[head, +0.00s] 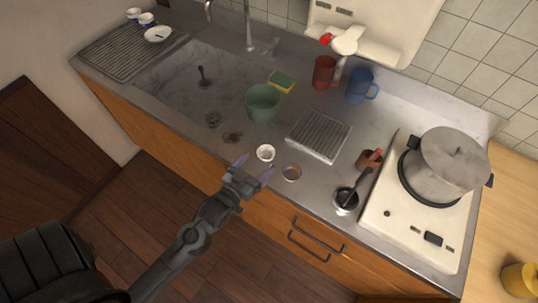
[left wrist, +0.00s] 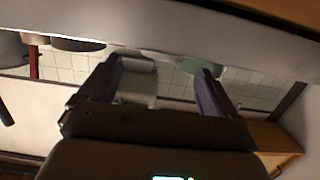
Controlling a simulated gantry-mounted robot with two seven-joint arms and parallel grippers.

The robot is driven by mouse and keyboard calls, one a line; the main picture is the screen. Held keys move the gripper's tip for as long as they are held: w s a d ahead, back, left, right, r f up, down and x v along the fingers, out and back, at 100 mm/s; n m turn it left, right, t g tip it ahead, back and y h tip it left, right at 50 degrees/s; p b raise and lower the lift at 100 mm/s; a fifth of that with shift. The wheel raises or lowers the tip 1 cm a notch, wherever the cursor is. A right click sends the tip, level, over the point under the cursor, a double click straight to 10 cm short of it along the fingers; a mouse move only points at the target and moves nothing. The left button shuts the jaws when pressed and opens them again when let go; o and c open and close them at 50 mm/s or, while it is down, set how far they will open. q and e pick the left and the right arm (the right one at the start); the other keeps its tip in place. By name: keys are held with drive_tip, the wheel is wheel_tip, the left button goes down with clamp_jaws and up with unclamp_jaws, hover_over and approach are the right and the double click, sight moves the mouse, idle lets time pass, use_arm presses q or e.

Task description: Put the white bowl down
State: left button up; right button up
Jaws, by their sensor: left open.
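A small white bowl (head: 265,153) sits upright on the grey counter near its front edge in the head view. My left gripper (head: 254,167) is just in front of it, with its two purple-tipped fingers spread apart and nothing visibly held. The bowl appears just beyond the fingertips, and I cannot tell whether they touch it. In the left wrist view my left gripper (left wrist: 160,68) is open, and a pale object (left wrist: 138,82) shows between the fingers; I cannot tell for sure what it is. My right gripper is not in view.
The sink (head: 190,75) lies behind left.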

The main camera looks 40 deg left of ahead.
sight(270, 147)
use_arm(q)
drive_tip(key=shift+w+a+f, duration=0.15)
drive_tip(key=shift+w+a, duration=0.1)
drive_tip(key=shift+w, duration=0.45)
drive_tip(key=shift+w+a+f+b, duration=0.15)
drive_tip(key=shift+w, duration=0.75)
drive_tip(key=shift+w+a+f+b, duration=0.1)
drive_tip(key=shift+w+b, duration=0.1)
drive_tip(key=shift+w, duration=0.65)
drive_tip(key=shift+w+a+f+b, duration=0.15)
drive_tip(key=shift+w, duration=0.75)
drive_tip(key=shift+s, duration=0.1)
drive_tip(key=c, duration=1.2)
